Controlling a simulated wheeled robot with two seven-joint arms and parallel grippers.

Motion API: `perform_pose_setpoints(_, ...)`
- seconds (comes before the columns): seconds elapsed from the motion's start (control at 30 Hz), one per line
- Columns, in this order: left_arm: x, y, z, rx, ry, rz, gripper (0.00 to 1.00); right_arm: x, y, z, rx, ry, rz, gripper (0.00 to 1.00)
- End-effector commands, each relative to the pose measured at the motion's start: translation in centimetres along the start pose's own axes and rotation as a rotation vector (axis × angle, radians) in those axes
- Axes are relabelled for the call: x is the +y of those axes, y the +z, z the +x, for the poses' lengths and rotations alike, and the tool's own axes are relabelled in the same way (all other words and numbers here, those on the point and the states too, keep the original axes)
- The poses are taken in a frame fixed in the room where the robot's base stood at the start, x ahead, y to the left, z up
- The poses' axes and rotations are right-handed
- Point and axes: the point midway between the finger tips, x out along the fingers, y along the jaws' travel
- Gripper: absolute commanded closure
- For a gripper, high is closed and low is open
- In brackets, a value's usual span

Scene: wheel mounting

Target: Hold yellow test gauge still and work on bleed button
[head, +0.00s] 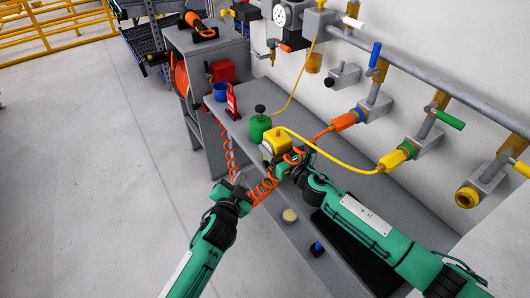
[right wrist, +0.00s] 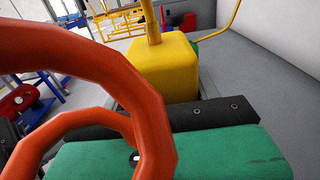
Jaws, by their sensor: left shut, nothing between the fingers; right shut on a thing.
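The yellow test gauge (head: 276,141) is a boxy yellow body above the bench, with a yellow hose running from it to the wall pipes. My right gripper (head: 272,157) is shut on the gauge. In the right wrist view, the yellow gauge (right wrist: 164,64) stands just past the dark finger part (right wrist: 205,115). My left gripper (head: 237,181) is shut and empty, left of and below the gauge, apart from it, near the bench's front edge. I cannot make out the bleed button; the gauge's face is turned away or hidden.
An orange coiled hose (head: 264,191) hangs between the grippers and crosses the right wrist view (right wrist: 150,130). A green canister (head: 259,129) stands behind the gauge. A red holder (head: 232,102) and blue cup (head: 220,92) are on the bench. Pipes with valves (head: 371,108) line the wall.

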Motion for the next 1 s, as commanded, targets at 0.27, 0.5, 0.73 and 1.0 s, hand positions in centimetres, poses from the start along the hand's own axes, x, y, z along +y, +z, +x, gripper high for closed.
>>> perform_pose_setpoints(0.27, 0.0, 0.0, 0.0, 0.0, 0.0, 0.0, 1.0, -0.1, 0.0, 0.0, 0.0, -0.001, -0.001, 0.71)
perform_pose_setpoints(0.5, 0.0, 0.0, 0.0, 0.0, 0.0, 0.0, 1.0, 0.0, 0.1, 0.0, -0.001, 0.0, -0.001, 0.17)
perform_pose_setpoints(0.73, 0.0, 0.0, 0.0, 0.0, 0.0, 0.0, 1.0, 0.0, 0.0, 0.0, -0.001, 0.0, 0.0, 0.13)
perform_pose_setpoints(1.0, 0.0, 0.0, 0.0, 0.0, 0.0, 0.0, 1.0, -0.1, -0.1, -1.8, 0.001, 0.0, -0.001, 0.13)
